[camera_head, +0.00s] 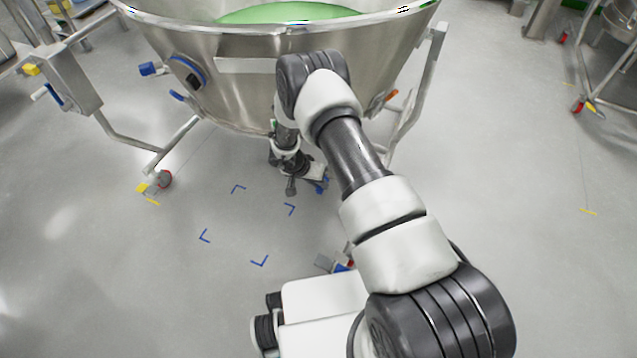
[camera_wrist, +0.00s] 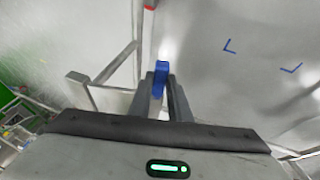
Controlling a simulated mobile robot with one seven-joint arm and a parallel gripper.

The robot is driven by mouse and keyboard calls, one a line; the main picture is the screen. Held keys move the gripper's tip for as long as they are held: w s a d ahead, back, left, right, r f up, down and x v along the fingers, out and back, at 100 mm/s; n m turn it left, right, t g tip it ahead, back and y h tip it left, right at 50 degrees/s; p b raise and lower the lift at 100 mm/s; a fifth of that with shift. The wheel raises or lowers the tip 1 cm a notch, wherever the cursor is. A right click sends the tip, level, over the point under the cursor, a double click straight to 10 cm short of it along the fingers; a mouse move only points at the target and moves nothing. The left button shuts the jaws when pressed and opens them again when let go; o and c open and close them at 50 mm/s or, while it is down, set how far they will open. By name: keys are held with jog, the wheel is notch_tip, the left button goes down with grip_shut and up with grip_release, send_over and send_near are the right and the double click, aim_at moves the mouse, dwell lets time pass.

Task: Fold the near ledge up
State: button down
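A blue tab (camera_wrist: 161,78) shows between the fingertips of my gripper (camera_wrist: 163,88) in the wrist view. The fingers are close together with the tab filling the narrow space at their tips; I cannot tell whether they press on it. In the head view my gripper (camera_head: 312,172) is low, beneath the big steel bowl (camera_head: 235,100), with a blue part (camera_head: 322,185) beside its tip. The arm hides part of the bowl and its support. No part can be clearly made out as the near ledge.
The bowl's steel leg frame (camera_head: 412,90) stands on the right, and another leg (camera_head: 175,147) ends at a wheel with red and yellow parts (camera_head: 163,180). Blue corner marks (camera_head: 260,261) lie on the floor.

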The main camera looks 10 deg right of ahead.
jog(key=shift+d+r+t+y+p, duration=0.1)
jog(key=shift+r+t+y+p, duration=0.4)
jog(key=shift+r+p, duration=1)
jog(key=shift+s+r+p, duration=0.1)
jog(key=shift+r+p, duration=0.25)
jog(key=shift+p, duration=0.25)
jog(key=shift+f, duration=0.1)
jog(key=shift+d, duration=0.1)
jog(key=c, duration=1.6)
grip_release()
jog(key=shift+c, duration=0.2)
jog(key=shift+s+a+r, duration=0.1)
jog(key=shift+a+r, duration=0.1)
jog(key=shift+r, duration=0.3)
jog(key=p+v, duration=0.5)
jog(key=v, duration=1.1)
jog(key=shift+r, duration=0.25)
